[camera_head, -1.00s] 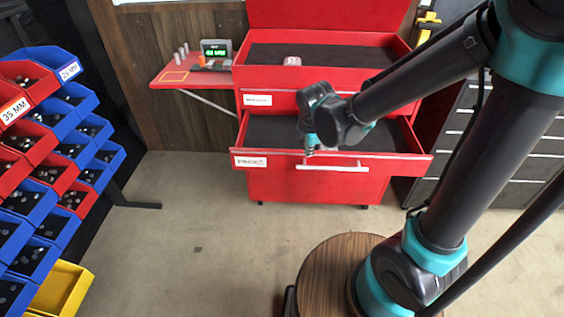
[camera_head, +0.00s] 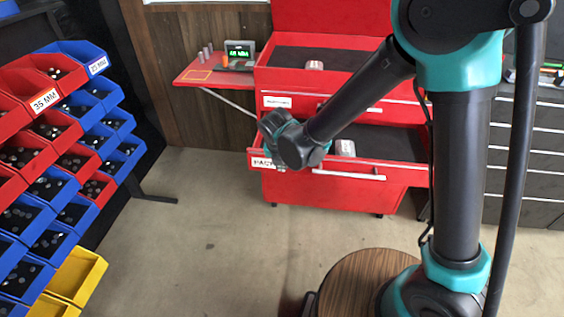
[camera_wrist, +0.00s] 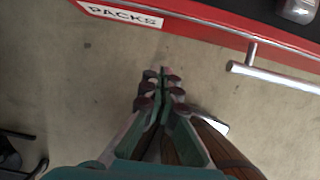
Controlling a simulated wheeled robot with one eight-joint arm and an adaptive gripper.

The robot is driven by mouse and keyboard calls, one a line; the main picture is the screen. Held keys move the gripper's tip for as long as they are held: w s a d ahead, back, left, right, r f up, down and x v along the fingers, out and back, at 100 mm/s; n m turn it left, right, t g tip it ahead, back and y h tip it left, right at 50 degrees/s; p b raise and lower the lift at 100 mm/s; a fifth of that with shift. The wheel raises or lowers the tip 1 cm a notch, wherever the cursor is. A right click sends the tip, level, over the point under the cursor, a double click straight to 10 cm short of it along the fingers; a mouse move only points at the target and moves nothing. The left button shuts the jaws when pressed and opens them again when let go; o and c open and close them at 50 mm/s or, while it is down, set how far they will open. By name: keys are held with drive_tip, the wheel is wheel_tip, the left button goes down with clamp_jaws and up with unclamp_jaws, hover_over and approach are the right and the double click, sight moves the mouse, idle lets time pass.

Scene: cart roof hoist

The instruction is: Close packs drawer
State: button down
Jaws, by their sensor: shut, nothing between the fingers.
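The packs drawer is the lower red drawer (camera_head: 405,177) of the red cart. It stands pulled out, with a dark liner, a white PACKS label at its left end and a silver bar handle (camera_head: 350,174). In the wrist view its front (camera_wrist: 205,28) crosses the top, with the label (camera_wrist: 120,14) at left and the handle (camera_wrist: 275,78) at right. A grey-topped pack (camera_head: 345,147) lies inside. My gripper (camera_wrist: 163,75) is shut and empty, in front of the drawer, left of the handle and apart from it. In the head view my wrist hides part of the drawer's left end.
The drawer above (camera_head: 290,102) looks shut. A red side shelf (camera_head: 205,76) with a lit display (camera_head: 239,51) sticks out left of the cart. Racks of red and blue bins (camera_head: 60,130) stand at left, a dark cabinet (camera_head: 510,160) at right.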

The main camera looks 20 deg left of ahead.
drive_tip(key=w+a+f, duration=0.1)
drive_tip(key=w+f, duration=0.4)
drive_tip(key=w, duration=0.1)
drive_tip(key=shift+a, duration=0.2)
idle(0.4)
